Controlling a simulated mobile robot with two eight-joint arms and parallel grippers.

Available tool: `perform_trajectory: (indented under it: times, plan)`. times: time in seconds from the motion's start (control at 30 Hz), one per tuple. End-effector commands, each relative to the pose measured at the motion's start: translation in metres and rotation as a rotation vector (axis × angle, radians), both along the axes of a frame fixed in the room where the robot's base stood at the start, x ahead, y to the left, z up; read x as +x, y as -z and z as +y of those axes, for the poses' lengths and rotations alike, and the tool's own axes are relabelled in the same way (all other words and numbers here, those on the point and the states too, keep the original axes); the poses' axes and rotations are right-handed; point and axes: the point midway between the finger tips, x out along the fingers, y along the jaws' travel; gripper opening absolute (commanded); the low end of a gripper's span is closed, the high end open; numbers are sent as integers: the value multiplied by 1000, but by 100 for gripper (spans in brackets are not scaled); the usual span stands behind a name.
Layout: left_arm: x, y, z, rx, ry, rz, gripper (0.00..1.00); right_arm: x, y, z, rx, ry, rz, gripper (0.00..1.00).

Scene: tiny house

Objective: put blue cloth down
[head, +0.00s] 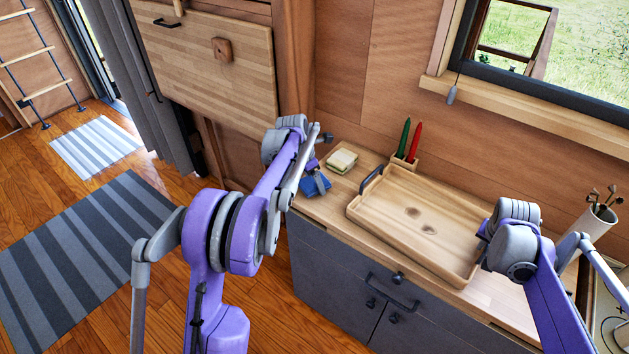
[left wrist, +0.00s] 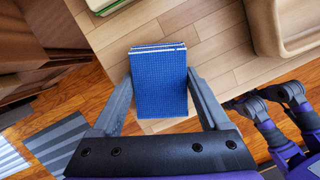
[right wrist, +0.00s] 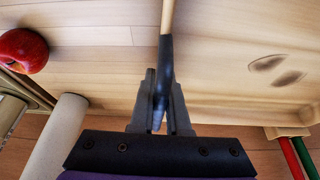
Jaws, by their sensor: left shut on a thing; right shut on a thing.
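The folded blue cloth (head: 313,187) is at the left end of the counter, and it fills the middle of the left wrist view (left wrist: 158,82). My left gripper (head: 318,178) is shut on it, with one finger along each side (left wrist: 158,92). The cloth lies over the counter's edge; I cannot tell whether it touches the top. My right gripper (head: 484,240) is at the right end of the wooden tray (head: 425,204). In the right wrist view it is shut on the tray's dark handle (right wrist: 164,75). The tray is empty except for two dark marks on its floor.
The wooden counter (head: 335,209) has a pale folded stack (head: 342,161) behind the cloth. A holder with green and red sticks (head: 406,158) stands behind the tray. A white utensil pot (head: 594,225) is at the right. A red apple (right wrist: 22,50) shows in the right wrist view.

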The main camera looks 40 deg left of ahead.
Motion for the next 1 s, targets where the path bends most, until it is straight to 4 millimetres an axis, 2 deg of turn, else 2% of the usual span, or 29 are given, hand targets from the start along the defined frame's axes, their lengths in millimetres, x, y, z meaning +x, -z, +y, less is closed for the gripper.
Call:
perform_trajectory:
  times: [0.7, 0.73, 0.83, 1.0]
  plan:
    - [0, 12, 0, 0, 0, 0, 18, 0, 2, -1, -1, 2, 2, 0]
    - [0, 13, 0, -1, 0, 1, 84, 0, 2, -1, -1, 2, 2, 0]
    - [0, 13, 0, 0, 0, 1, 100, 0, 2, -1, -1, 2, 2, 0]
    - [0, 13, 0, 1, 1, 0, 100, 0, 1, -1, -1, 2, 1, 0]
